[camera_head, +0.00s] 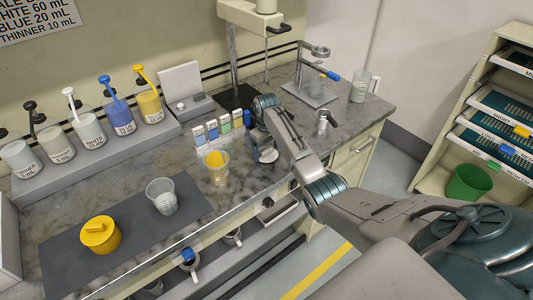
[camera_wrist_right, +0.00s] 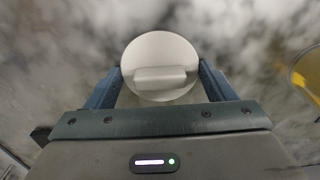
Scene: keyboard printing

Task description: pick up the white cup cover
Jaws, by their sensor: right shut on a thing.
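The white cup cover (camera_head: 268,156) is a round disc with a raised bar handle. In the head view my right gripper (camera_head: 260,143) is low over the counter, right of the clear cup with yellow contents (camera_head: 218,176). I cannot tell whether the cover touches the counter. My left gripper is not in view.
A clear empty cup (camera_head: 162,203) and a yellow-lidded cup (camera_head: 99,240) stand on the dark mat (camera_head: 135,240). Pump bottles line the back left. A metal stand (camera_head: 308,92) is at the back right.

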